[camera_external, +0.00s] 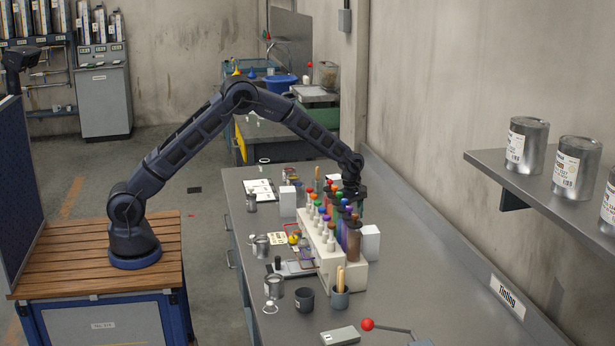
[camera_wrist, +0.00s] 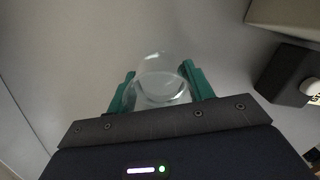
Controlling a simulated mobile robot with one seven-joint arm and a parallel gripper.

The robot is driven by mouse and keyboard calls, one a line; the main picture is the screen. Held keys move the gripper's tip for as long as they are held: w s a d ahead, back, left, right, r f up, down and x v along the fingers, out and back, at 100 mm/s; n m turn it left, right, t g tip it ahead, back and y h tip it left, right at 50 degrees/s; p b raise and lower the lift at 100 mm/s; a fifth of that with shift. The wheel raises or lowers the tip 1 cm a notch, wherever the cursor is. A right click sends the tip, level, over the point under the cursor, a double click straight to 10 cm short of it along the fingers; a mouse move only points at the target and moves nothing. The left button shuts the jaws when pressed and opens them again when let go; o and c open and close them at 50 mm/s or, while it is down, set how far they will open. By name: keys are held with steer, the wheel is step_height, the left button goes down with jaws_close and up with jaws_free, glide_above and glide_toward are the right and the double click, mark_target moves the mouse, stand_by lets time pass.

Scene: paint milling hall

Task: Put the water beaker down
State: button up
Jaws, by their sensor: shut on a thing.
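The water beaker (camera_wrist: 162,86) is a clear glass vessel with water in it, seen in the wrist view between two teal fingers. My gripper (camera_wrist: 158,73) is shut on it, one finger on each side. Beneath it is the grey bench top, and I cannot tell whether the beaker's base touches it. In the external view my gripper (camera_external: 349,190) is low over the far part of the bench (camera_external: 420,262), near the wall. There the colourful bottles stand in front, and the beaker is hidden.
A white rack (camera_external: 318,248) of coloured bottles stands in front of my gripper. A white box (camera_external: 370,243) is beside the rack. A dark block (camera_wrist: 287,76) is at the right of the wrist view. A shelf (camera_external: 535,185) with metal cans juts from the right wall. The bench's right strip is clear.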

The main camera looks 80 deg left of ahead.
steer(key=shift+f, duration=0.95)
steer(key=shift+f, duration=0.1)
steer(key=o, duration=1)
